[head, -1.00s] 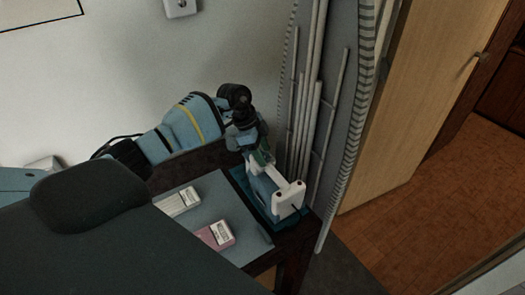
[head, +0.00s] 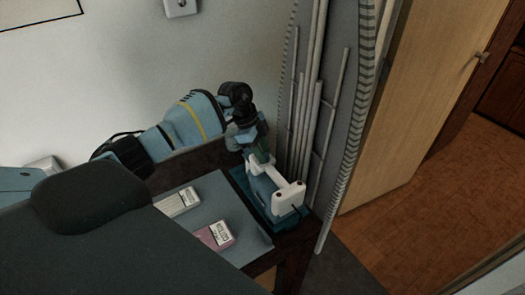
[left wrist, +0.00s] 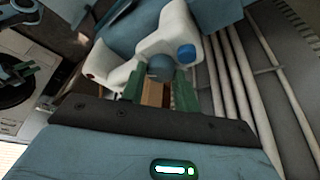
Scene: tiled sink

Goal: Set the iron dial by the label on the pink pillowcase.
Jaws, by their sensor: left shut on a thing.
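The iron (head: 288,196), white and grey-blue, stands on a teal base (head: 240,182) at the table's far right corner. My left gripper (head: 262,158) reaches down to it from the wall side. In the left wrist view the iron's white body (left wrist: 128,60) is close, and my left gripper's green fingers (left wrist: 158,88) are shut on a round grey-blue dial (left wrist: 160,67). The dial's markings are hidden. The pink pillowcase (head: 206,238) lies folded on the table with a white label (head: 219,232); its print is too small to read surely.
A pale folded cloth (head: 172,206) with a label lies behind the pink one on the grey table top (head: 225,205). Grey ribbed panels and poles (head: 308,110) stand close behind the iron. Green-tipped parts, seemingly my right gripper (left wrist: 20,75), show unclearly at the left wrist view's edge.

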